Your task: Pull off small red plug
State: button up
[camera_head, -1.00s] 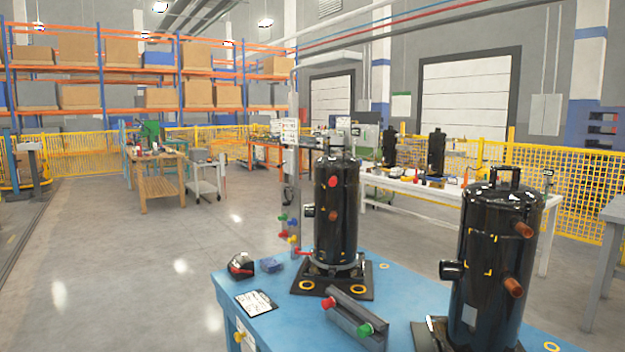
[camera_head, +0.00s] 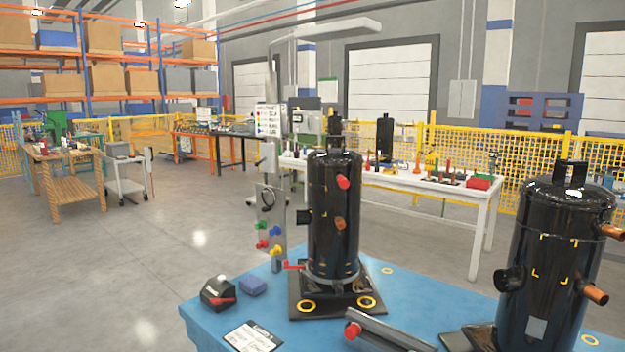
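A small red plug (camera_head: 343,182) sits on the upper side of the left black compressor (camera_head: 331,226), which stands upright on a dark base plate on the blue table. Another red plug (camera_head: 352,330) is at the left end of a grey rail (camera_head: 388,334) near the front of the table. A second black compressor (camera_head: 556,262) stands at the right, with copper stubs and no red plug showing on it. My gripper is not in view.
The blue table (camera_head: 205,318) also holds a black and red item (camera_head: 218,292), a blue block (camera_head: 253,286) and a clipboard (camera_head: 252,337). A panel with coloured plugs (camera_head: 271,225) stands behind it. Open floor (camera_head: 120,270) lies to the left. A white table (camera_head: 480,205) stands behind.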

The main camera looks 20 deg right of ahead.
aim_at(342, 181)
jog(key=i+j, duration=1.35)
jog(key=j, duration=0.15)
jog(key=z, duration=2.6)
jog(key=i+j, duration=0.1)
jog(key=j, duration=0.25)
jog(key=i+j, duration=0.15)
jog(key=j, duration=0.2)
